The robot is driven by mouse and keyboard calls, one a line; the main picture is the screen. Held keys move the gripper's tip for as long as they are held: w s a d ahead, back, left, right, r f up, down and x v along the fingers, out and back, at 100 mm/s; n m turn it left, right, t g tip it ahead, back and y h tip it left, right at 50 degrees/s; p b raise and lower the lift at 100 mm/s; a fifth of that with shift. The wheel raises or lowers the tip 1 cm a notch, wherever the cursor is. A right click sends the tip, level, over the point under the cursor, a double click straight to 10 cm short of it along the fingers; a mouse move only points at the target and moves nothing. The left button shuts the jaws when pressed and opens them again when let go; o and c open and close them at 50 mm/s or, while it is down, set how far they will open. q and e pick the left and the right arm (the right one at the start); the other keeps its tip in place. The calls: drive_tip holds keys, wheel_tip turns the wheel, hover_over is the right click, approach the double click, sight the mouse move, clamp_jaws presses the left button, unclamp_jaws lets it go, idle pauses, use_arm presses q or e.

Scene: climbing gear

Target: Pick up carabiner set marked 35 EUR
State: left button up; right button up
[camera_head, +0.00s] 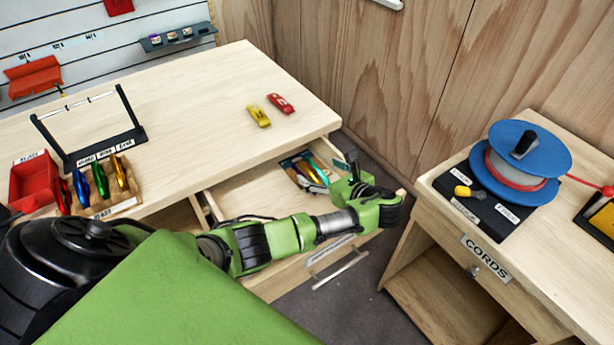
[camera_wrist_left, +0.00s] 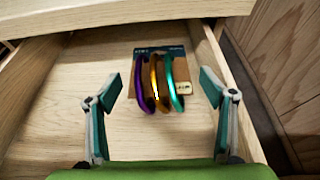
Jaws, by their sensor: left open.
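A carabiner set (camera_wrist_left: 160,82) with purple, gold and teal carabiners on a backing card lies in an open drawer, ahead of my left gripper in the left wrist view. The card has a small pale label (camera_wrist_left: 184,88) that is too small to read. The set also shows in the head view (camera_head: 304,172), partly hidden by my arm. My left gripper (camera_wrist_left: 163,108) is open and empty, its two fingers spread wider than the set, one to each side and nearer the camera. It also shows over the drawer in the head view (camera_head: 352,168). My right gripper is not in view.
The open drawer (camera_head: 240,195) has raised walls around the set. On the tabletop above are a yellow item (camera_head: 258,115), a red item (camera_head: 281,103) and a rack of coloured carabiners (camera_head: 108,205). A cord cabinet (camera_head: 440,200) stands to the right.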

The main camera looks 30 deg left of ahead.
sight(309, 167)
use_arm(q)
drive_tip(key=x, duration=0.7)
drive_tip(key=shift+a+f+p, duration=0.2)
drive_tip(key=shift+p, duration=0.1)
drive_tip(key=c, duration=1.3)
